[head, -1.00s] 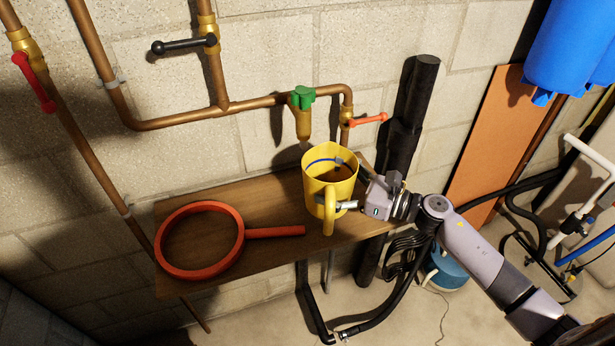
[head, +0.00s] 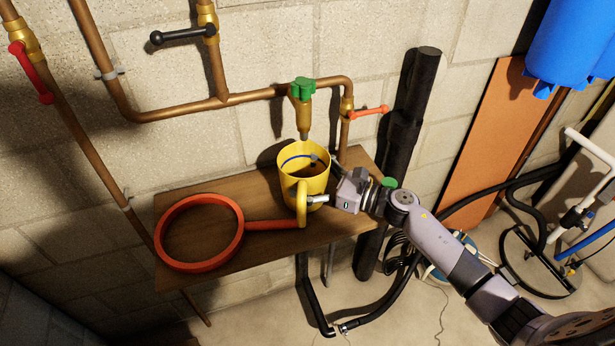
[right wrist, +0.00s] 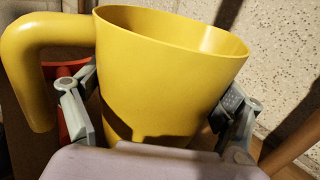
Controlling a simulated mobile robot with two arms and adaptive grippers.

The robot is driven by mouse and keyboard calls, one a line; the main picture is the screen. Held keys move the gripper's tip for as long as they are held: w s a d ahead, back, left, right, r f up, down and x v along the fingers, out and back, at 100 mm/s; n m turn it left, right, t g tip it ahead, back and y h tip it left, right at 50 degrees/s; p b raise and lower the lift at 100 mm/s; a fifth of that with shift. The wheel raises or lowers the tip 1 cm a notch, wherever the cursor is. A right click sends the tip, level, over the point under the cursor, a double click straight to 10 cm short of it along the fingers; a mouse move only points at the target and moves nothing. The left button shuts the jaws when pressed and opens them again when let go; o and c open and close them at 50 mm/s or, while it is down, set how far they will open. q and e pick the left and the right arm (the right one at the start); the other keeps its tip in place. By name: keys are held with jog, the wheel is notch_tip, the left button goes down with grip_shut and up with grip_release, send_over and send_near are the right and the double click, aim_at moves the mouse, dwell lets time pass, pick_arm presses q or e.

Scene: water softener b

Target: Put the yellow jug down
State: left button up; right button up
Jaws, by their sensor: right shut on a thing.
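The yellow jug (head: 305,181) is at the wooden shelf (head: 262,199), below the green-topped brass tap (head: 303,112). It looks upright, with its handle towards the camera. I cannot tell whether its base touches the shelf. My right gripper (head: 318,198) is shut on the jug from the right. In the right wrist view the jug (right wrist: 165,70) fills the middle, with a finger on each side and the handle at the left. The lower part of the jug is hidden there. My left gripper is not in view.
A red ring-shaped wrench (head: 199,199) lies on the shelf's left part, its handle end close to the jug. Copper pipes run along the wall above. A black pipe (head: 408,125) stands just right of the shelf.

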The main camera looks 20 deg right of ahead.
aim_at(325, 183)
jog(key=shift+f, duration=0.2)
jog(key=o, duration=1)
jog(key=shift+o, duration=0.2)
jog(key=shift+r, duration=0.1)
jog(key=shift+r, duration=0.15)
jog(key=b+v, duration=0.1)
jog(key=v, duration=0.5)
jog(key=shift+s+d+b, duration=0.15)
jog(key=shift+b, duration=0.2)
jog(key=shift+s+d, duration=0.35)
jog(key=shift+d, duration=0.05)
